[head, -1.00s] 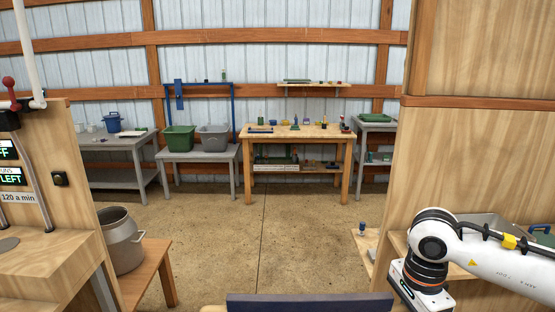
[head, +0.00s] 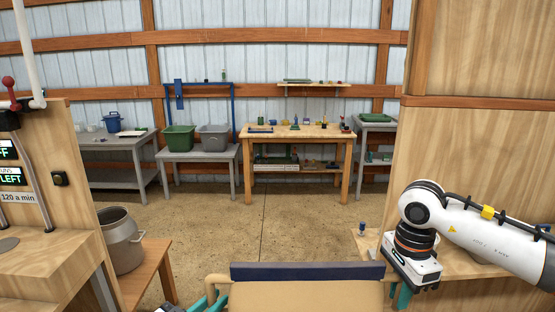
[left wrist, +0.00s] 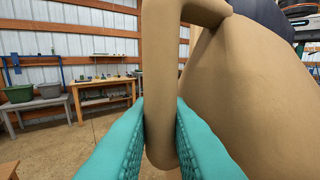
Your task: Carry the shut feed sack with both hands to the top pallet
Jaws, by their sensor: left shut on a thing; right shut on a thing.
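The tan feed sack (head: 305,294) with a dark blue band along its top (head: 305,271) is at the bottom centre of the head view; its lower part is out of frame. My left gripper (head: 213,299) is at its left side. In the left wrist view the left gripper's teal fingers (left wrist: 160,140) are shut on a tan loop handle (left wrist: 160,75) beside the sack's bulging body (left wrist: 250,100). My right gripper (head: 402,296) is at the sack's right side, its teal fingers mostly hidden under the wrist. I cannot make out the top pallet.
A wooden bench with a grey metal can (head: 120,242) stands at left, beside a wooden panel with displays. A wooden wall and ledge (head: 470,262) are close at right, behind my right arm. Open floor (head: 270,225) lies ahead, up to a workbench (head: 295,135).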

